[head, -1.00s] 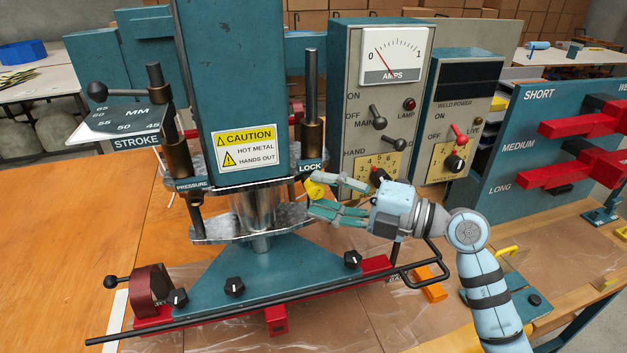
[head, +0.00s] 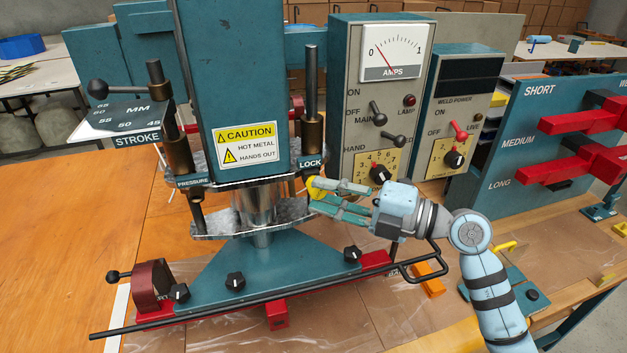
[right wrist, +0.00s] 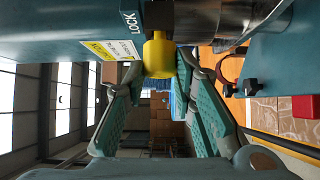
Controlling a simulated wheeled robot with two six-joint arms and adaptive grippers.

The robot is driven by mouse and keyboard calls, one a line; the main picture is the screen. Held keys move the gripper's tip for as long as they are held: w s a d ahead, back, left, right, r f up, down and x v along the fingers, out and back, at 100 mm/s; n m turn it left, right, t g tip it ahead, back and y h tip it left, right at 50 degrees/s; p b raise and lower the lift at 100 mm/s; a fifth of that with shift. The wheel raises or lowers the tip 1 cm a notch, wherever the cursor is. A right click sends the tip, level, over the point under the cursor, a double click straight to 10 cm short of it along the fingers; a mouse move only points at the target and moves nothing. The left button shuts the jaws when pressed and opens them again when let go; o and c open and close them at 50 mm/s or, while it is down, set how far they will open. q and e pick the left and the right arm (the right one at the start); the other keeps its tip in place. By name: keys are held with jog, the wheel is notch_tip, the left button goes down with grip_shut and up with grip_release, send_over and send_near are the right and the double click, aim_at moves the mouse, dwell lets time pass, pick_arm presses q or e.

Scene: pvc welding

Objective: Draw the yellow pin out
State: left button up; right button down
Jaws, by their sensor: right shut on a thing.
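The yellow pin (head: 316,188) sits at the right side of the press, just below the LOCK label (head: 311,163). In the right wrist view the yellow head (right wrist: 159,56) lies between the two green fingers (right wrist: 160,80), right against the press under LOCK. The right gripper is shut on it. My left gripper is not in any view.
The blue-green press (head: 235,80) with a caution label stands directly left of the gripper. The AMPS control box (head: 348,110) with its knobs rises behind it. A black bar handle (head: 425,266) runs below my right arm. An orange block (head: 430,287) lies on the bench.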

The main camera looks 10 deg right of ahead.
jog(key=shift+s, duration=0.1)
jog(key=shift+s+d+p, duration=0.1)
jog(key=shift+s+p, duration=0.95)
jog(key=shift+s, duration=0.5)
